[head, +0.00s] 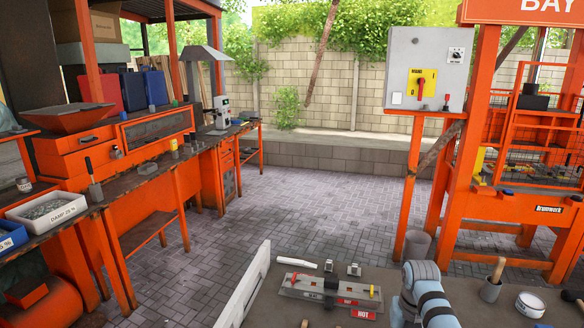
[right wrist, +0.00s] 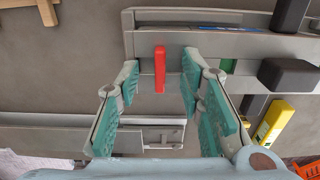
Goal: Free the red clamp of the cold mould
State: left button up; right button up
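In the right wrist view a red clamp (right wrist: 160,70) stands upright in the picture on a grey mould (right wrist: 240,45) with a blue strip along its upper side. My right gripper (right wrist: 160,74) is open, its teal-padded fingers to either side of the red clamp with gaps left and right; I cannot tell its height above it. In the head view grey moulds (head: 318,289) lie on the table, with a red lever (head: 293,279) at the left and a red HOT label (head: 363,314) in front. The right arm shows there, but its gripper does not. My left gripper is in neither view.
A white board (head: 246,290) edges the table's left side. A grey pot (head: 491,290) with a wooden handle and a white tub (head: 529,305) stand at the right. In the right wrist view a black block (right wrist: 287,75) and a yellow piece (right wrist: 274,121) lie right of the fingers.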

notch_tip(320, 180, up, 3)
jog(key=p, duration=0.3)
jog(key=shift+f, duration=0.1)
jog(key=shift+r, duration=2.1)
jog(key=shift+d+f, duration=0.1)
